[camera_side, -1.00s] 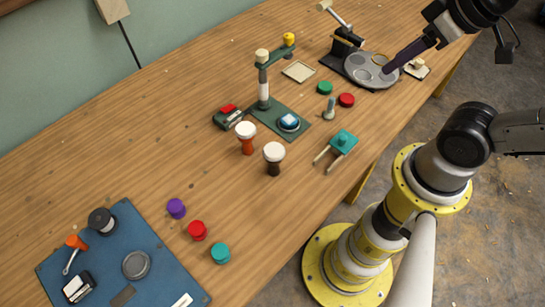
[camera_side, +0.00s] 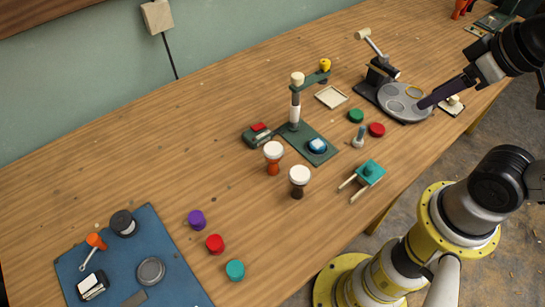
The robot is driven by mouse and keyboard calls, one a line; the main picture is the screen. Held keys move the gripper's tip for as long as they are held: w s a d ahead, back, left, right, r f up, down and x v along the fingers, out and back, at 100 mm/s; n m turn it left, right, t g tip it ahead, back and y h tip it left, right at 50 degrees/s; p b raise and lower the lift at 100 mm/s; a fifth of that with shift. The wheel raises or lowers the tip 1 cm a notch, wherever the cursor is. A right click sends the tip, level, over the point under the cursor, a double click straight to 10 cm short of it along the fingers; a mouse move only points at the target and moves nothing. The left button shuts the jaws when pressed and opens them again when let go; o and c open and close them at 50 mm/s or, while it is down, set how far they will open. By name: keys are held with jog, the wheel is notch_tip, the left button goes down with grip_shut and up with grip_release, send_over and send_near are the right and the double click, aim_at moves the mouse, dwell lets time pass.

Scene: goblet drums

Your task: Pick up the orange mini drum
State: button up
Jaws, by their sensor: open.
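The orange mini drum (camera_side: 273,168) stands upright on the wooden table near the middle of the view, with a white round head on an orange goblet body. A similar drum with a dark brown body (camera_side: 298,190) and white head stands close by at its lower right. My gripper (camera_side: 424,104) is at the upper right, a long dark tip over the grey round plate, well away from the orange drum. It is open with nothing visible in it; its two fingers cannot be told apart.
A green stand (camera_side: 310,148) with a post is just right of the drum. A green-red box (camera_side: 257,135) is behind it. A small teal-topped stand (camera_side: 368,174) is to the right. Purple (camera_side: 197,220), red and teal knobs sit lower left, beside a blue mat (camera_side: 190,285). Bare table lies left of the drums.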

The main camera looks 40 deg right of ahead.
jog(key=o, duration=0.6)
jog(key=shift+o, duration=0.2)
